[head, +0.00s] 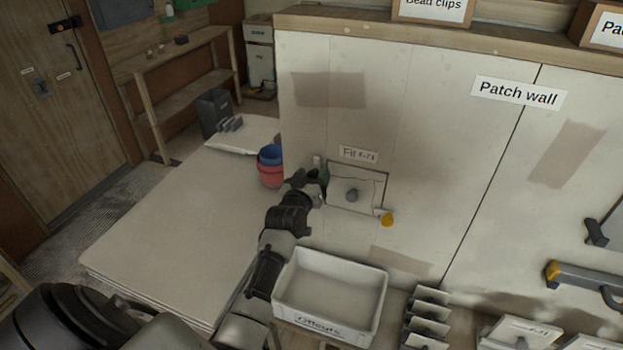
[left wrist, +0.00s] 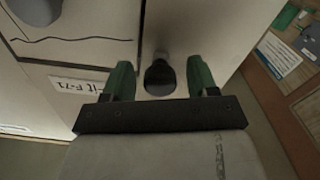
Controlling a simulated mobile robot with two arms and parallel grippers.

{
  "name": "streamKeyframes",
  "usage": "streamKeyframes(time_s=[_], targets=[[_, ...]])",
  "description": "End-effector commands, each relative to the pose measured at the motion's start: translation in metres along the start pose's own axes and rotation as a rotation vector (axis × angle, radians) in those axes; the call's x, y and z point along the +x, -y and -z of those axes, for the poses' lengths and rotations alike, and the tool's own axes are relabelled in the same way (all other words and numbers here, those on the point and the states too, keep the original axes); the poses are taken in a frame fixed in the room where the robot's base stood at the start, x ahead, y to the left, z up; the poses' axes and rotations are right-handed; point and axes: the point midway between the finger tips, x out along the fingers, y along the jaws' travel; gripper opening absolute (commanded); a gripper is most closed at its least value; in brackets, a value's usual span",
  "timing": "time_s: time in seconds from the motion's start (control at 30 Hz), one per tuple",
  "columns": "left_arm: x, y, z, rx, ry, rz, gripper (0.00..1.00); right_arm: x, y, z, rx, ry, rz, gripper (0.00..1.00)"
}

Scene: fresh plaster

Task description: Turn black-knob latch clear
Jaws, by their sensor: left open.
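The black-knob latch is mostly hidden behind my left gripper (head: 321,183) in the head view, at the left edge of a square hatch panel (head: 343,205) in the wall. In the left wrist view its dark knob (left wrist: 160,76) shows between the two green fingertips of my left gripper (left wrist: 160,82), with a gap on each side. The gripper is open around the knob. The panel has a grey knob (head: 352,195) at its middle. A yellow-knob latch (head: 387,219) sits at its lower right corner. My right gripper is not in view.
A label (head: 358,154) is above the panel. A white offcuts bin (head: 281,300) stands below it. Red (head: 270,178) and blue (head: 270,154) tubs stand left of the wall, on a pale sheet stack (head: 165,240). Grey holders (head: 427,318) stand right of the bin.

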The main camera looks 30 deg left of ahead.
Motion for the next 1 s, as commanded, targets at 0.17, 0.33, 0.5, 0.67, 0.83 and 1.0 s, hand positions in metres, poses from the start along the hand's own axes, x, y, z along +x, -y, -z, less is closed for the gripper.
streamKeyframes(time_s=[0.17,0.33,0.5,0.67,0.83,1.0], targets=[[-0.011,0.000,-0.002,0.000,0.001,0.000,0.58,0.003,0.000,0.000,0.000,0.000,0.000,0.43],[-0.038,0.001,-0.004,0.000,0.001,0.001,0.58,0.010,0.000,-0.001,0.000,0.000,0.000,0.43],[-0.069,0.001,-0.004,0.001,0.002,0.001,0.58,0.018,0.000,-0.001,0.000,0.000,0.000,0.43],[-0.093,0.001,-0.003,-0.001,0.002,0.001,0.58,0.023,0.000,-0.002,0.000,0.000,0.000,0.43],[-0.106,0.000,-0.001,-0.001,0.001,0.000,0.58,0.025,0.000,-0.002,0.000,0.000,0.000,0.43],[-0.108,0.000,-0.001,-0.001,0.001,0.001,0.58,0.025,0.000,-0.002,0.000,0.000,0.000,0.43]])
